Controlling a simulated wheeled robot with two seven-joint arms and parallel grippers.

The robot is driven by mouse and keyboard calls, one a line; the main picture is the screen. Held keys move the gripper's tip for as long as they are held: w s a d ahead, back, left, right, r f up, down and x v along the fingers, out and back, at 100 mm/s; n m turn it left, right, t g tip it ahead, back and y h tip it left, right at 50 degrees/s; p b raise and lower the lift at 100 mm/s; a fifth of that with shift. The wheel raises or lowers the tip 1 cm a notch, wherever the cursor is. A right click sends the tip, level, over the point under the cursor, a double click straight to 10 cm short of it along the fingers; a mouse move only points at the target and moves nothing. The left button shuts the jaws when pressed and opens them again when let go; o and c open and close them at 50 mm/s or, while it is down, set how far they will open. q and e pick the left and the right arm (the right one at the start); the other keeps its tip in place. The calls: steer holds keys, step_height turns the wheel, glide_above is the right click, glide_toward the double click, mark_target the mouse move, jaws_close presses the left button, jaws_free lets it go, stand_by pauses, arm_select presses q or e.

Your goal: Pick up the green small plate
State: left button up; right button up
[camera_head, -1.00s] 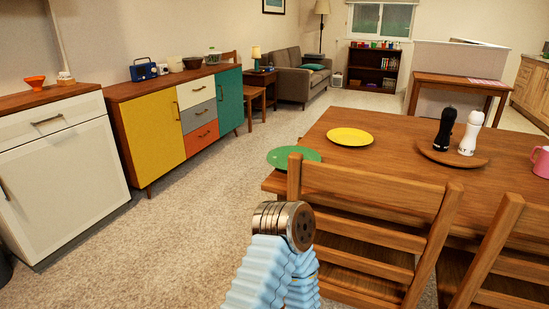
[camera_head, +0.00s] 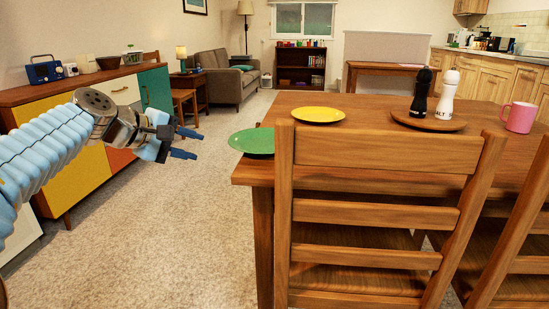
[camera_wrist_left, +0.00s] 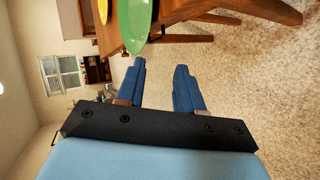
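The green small plate (camera_head: 252,141) lies at the near left corner of the wooden table, its left side reaching past the table edge. In the left wrist view the green plate (camera_wrist_left: 136,24) shows at the top, beyond the fingers. My left gripper (camera_head: 189,143) is in the air left of the plate and apart from it. Its two blue fingers (camera_wrist_left: 160,78) stand apart with nothing between them. My right gripper does not show.
A yellow plate (camera_head: 318,115) lies behind the green one. Shakers stand on a round wooden board (camera_head: 428,121), with a pink mug (camera_head: 520,117) to the right. A wooden chair (camera_head: 375,215) blocks the table's near side. Carpet left of the table is free.

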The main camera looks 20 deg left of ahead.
mark_target(233, 146)
arm_select(q)
steer(key=shift+t, duration=0.3)
steer(key=x, duration=0.3)
steer(key=r+x, duration=0.1)
steer(key=x, duration=0.3)
steer(key=b+x, duration=0.1)
steer(key=x, duration=0.3)
steer(key=shift+w+d+r, duration=0.25)
steer(key=shift+w+d, duration=0.2)
steer(key=shift+w, duration=0.05)
steer(key=shift+c, duration=0.3)
jaws_close()
steer(key=shift+r, duration=0.1)
